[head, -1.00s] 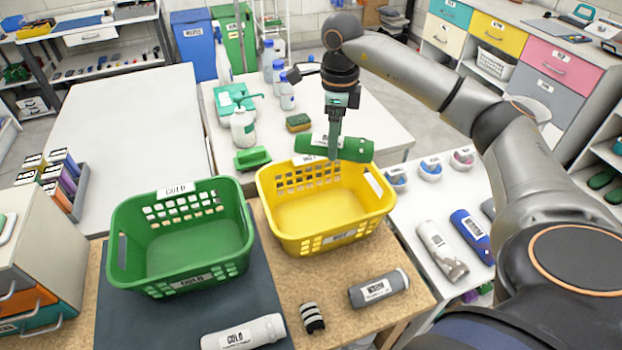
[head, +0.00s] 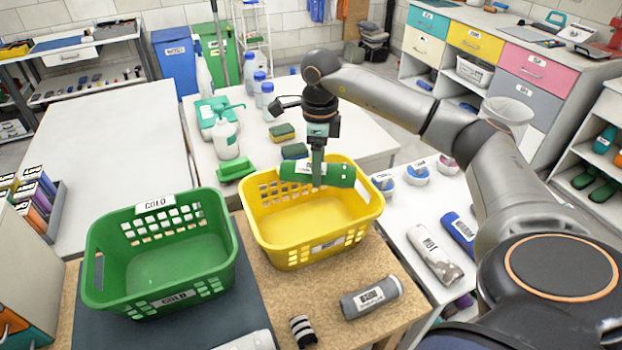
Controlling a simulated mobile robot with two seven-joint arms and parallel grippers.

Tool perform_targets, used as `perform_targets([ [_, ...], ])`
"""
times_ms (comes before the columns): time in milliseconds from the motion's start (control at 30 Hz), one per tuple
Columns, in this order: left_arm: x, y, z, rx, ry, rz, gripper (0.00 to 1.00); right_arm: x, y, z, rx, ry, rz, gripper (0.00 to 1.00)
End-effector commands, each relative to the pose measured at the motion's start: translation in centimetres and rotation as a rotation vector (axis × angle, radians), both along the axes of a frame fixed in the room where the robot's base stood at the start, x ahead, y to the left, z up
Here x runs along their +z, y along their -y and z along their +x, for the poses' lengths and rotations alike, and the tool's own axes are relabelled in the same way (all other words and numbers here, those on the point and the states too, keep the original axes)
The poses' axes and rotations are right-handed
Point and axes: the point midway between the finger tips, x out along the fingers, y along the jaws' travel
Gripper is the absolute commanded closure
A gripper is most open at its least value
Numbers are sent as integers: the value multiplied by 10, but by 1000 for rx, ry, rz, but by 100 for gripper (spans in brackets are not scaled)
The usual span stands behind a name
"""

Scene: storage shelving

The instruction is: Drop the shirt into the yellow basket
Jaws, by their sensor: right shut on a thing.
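A green rolled shirt (head: 335,176) with a white label is held in my right gripper (head: 318,178), which points down and is shut on it. The shirt lies level over the back part of the yellow basket (head: 290,255), at about rim height. I cannot tell whether it touches the rim. The basket's visible floor is empty. My left gripper is not in view.
A green basket (head: 160,290) labelled COLD stands left of the yellow one. Bottles (head: 226,138) and sponges (head: 282,132) stand behind. More rolls (head: 434,254) lie on the right table.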

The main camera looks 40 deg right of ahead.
Motion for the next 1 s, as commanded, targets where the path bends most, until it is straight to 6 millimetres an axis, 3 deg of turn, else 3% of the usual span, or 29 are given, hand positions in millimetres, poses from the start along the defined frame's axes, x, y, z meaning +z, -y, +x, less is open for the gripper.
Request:
perform_targets([
  [33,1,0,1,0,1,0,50,1,0,0,0,1,1,27],
  [267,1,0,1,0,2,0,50,1,0,0,0,0,0,1],
  [567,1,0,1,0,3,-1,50,3,0,0,0,0,0,0],
  [767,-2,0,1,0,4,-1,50,31,0,1,0,6,1,0],
  [1000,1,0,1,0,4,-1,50,89,0,1,0,5,0,0],
])
